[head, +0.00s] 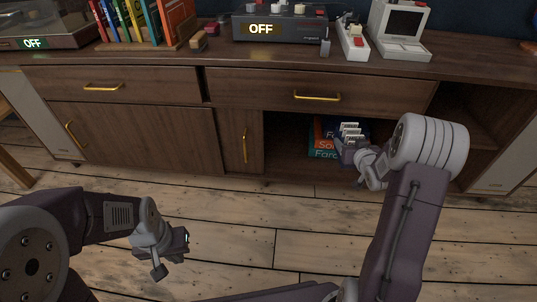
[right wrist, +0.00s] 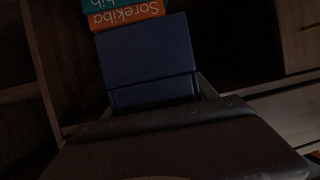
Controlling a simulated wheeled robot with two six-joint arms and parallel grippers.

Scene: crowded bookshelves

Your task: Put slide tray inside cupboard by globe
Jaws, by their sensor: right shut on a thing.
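The slide tray (head: 350,136), with several white slides standing in it, is at the open cupboard (head: 290,135) under the right drawer. My right gripper (head: 352,152) is shut on it at the cupboard's opening. In the right wrist view a dark blue block-like body (right wrist: 148,62), seemingly the tray, lies ahead of the gripper (right wrist: 155,105). Whether the tray touches the cupboard floor is unclear. My left gripper (head: 172,257) is open and empty above the wooden floor.
Teal and orange-red books (head: 322,140) lie in the cupboard just behind and left of the tray; they also show in the right wrist view (right wrist: 125,18). A closed narrow door (head: 235,140) is to the left. The cabinet top holds books and devices. The floor in front is clear.

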